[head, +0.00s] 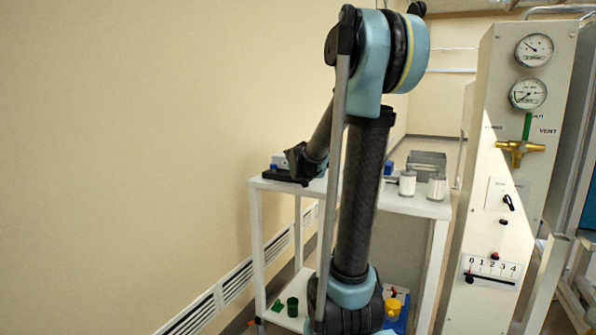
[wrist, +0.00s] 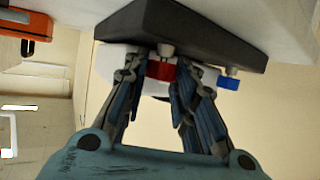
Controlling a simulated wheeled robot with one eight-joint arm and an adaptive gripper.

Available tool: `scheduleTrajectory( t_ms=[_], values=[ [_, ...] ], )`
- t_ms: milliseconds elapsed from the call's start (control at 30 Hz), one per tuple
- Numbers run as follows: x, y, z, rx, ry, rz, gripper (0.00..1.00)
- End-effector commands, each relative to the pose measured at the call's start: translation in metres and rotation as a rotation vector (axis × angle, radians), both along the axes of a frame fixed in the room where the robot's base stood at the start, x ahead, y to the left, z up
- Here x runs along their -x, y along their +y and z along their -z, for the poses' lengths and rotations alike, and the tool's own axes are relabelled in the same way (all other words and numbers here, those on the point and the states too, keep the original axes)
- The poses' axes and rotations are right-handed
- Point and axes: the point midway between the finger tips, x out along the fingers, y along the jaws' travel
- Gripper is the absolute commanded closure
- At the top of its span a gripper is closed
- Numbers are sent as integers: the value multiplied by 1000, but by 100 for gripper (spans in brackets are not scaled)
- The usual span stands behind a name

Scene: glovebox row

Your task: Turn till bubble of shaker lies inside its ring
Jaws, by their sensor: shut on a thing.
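The shaker (head: 277,176) stands at the left end of the white table, a low dark base with a pale part on top. My gripper (head: 298,165) is at its right end. In the wrist view the dark base (wrist: 190,28) fills the top, with a red knob (wrist: 160,70) and a blue knob (wrist: 229,83) on pale stems. My gripper (wrist: 158,75) is shut on the red knob, a finger on either side. The blue knob is free, to the right of the fingers. I cannot see the bubble or its ring in either view.
Two white jars (head: 407,183) and a grey bin (head: 427,163) stand on the right of the table (head: 330,197). A gauge panel (head: 515,150) rises at the right; a plain wall is at the left.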

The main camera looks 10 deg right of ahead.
Motion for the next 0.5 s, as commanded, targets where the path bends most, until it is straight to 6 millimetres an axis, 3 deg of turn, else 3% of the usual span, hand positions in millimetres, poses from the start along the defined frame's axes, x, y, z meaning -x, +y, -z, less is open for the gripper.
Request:
scheduleTrajectory(
  t_ms=[400, 433, 500],
  values=[
    [-1, 0, 0, 0, 0, -3, 99],
    [-1, 0, 0, 0, 0, -3, 68],
    [-1, 0, 0, 0, 0, -3, 54]
  ],
)
